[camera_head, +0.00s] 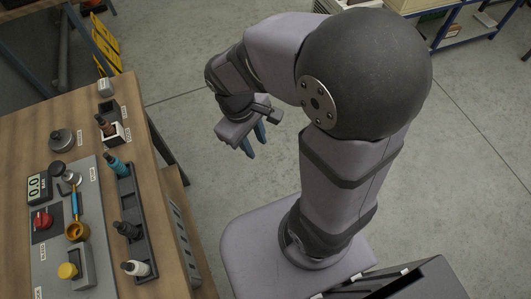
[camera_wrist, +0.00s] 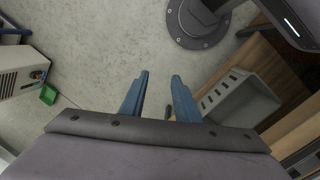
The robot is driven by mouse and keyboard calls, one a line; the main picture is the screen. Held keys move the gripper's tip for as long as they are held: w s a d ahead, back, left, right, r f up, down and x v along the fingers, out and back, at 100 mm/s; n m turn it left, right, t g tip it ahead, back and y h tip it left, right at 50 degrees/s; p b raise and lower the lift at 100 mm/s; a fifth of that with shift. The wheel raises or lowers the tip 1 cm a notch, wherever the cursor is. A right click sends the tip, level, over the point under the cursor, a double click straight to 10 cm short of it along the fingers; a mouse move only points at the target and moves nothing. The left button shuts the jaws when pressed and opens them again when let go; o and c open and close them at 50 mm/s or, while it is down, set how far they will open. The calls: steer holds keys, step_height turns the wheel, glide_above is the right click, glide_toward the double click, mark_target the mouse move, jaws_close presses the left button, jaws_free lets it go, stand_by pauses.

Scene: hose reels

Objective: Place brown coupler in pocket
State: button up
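The brown coupler (camera_head: 108,129), with a dark upper end, stands tilted at a small white-walled holder (camera_head: 117,138) near the right edge of the bench. I cannot tell how deep it sits in it. A dark open block (camera_head: 113,109) lies just beyond it; I cannot tell which of these is the pocket. My gripper (camera_head: 256,143) is off to the right of the bench, over the floor, well apart from the coupler. In the wrist view my gripper (camera_wrist: 159,78) has its two blue fingers apart with nothing between them. The coupler is not visible there.
A long dark rack (camera_head: 133,205) holds a teal coupler (camera_head: 116,165), a black one (camera_head: 127,230) and a white one (camera_head: 138,268). A grey panel (camera_head: 97,210) with gauge, knobs and valve lies to its left.

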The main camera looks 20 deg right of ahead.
steer(key=s+m, duration=0.1)
steer(key=m, duration=0.1)
steer(key=s+d+m+y, duration=0.1)
steer(key=m, duration=0.1)
steer(key=s+f+m, duration=0.1)
steer(key=s+m, duration=0.1)
steer(key=shift+d+y, duration=0.35)
steer(key=shift+y, duration=0.05)
step_height(320, 180, up, 3)
steer(key=p, duration=0.3)
stand_by(1.7)
